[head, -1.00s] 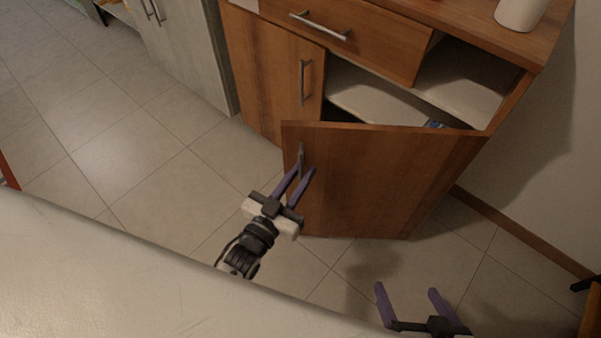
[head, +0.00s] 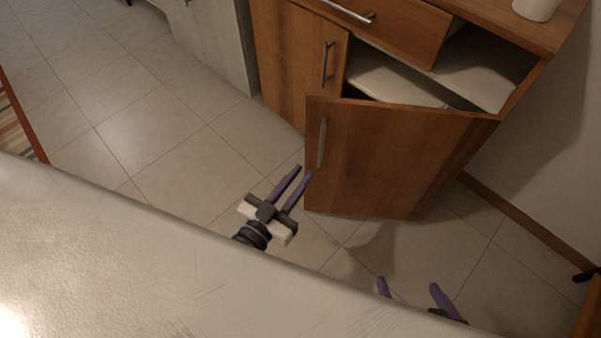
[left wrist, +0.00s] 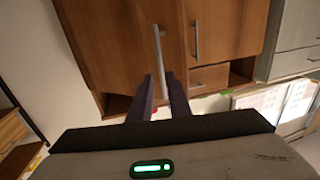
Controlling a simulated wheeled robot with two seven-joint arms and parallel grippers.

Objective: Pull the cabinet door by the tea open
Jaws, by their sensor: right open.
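The wooden cabinet door (head: 400,160) stands swung out from its cabinet, showing part of the shelves behind it. Its upright metal handle (head: 322,142) is near the door's free edge. In the left wrist view, the handle (left wrist: 160,58) appears beyond and between the fingers (left wrist: 160,88). My right gripper (head: 409,286) is open and empty above the floor, below the door; its base is partly hidden. No tea is recognisable.
A second wooden door (head: 297,60) beside the open one is closed. A drawer (head: 400,28) above stands pulled out. A white container (head: 536,9) sits on the cabinet top. Tiled floor (head: 170,140) left of the door is clear.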

